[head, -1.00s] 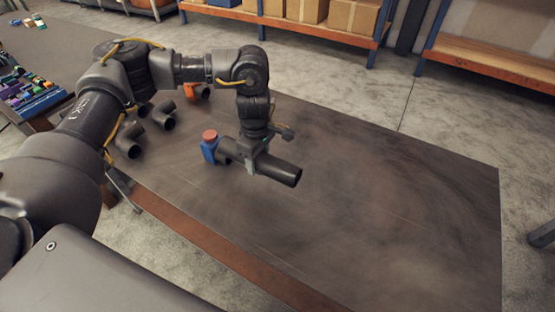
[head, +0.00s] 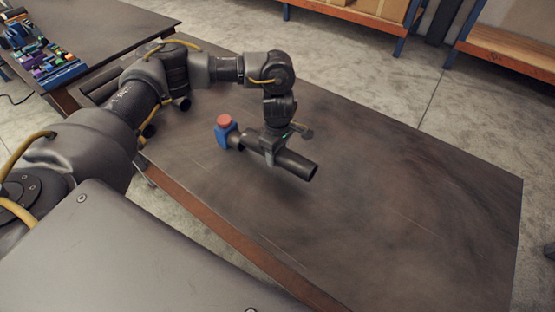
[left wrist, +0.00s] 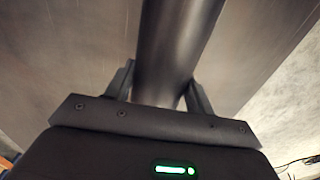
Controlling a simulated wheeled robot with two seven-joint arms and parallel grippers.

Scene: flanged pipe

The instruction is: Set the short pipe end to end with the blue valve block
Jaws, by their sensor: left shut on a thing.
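The blue valve block (head: 227,136) with a red round top (head: 224,121) is near the middle of the dark tabletop in the head view. The short pipe (head: 298,164) is a dark tube lying to its right. My left gripper (head: 270,150) is shut on the pipe from above. The pipe's near end is open and points right, away from the block. Its other end points toward the block; I cannot tell whether they touch. In the left wrist view the pipe (left wrist: 176,45) runs between the two fingers (left wrist: 160,85). My right gripper is not in view.
The dark table (head: 420,220) is clear to the right and front. Dark pipe pieces (head: 181,104) are partly hidden behind my left arm. A second table (head: 110,25) with a bin of small coloured parts (head: 45,62) stands at the back left. Shelving (head: 350,15) stands behind.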

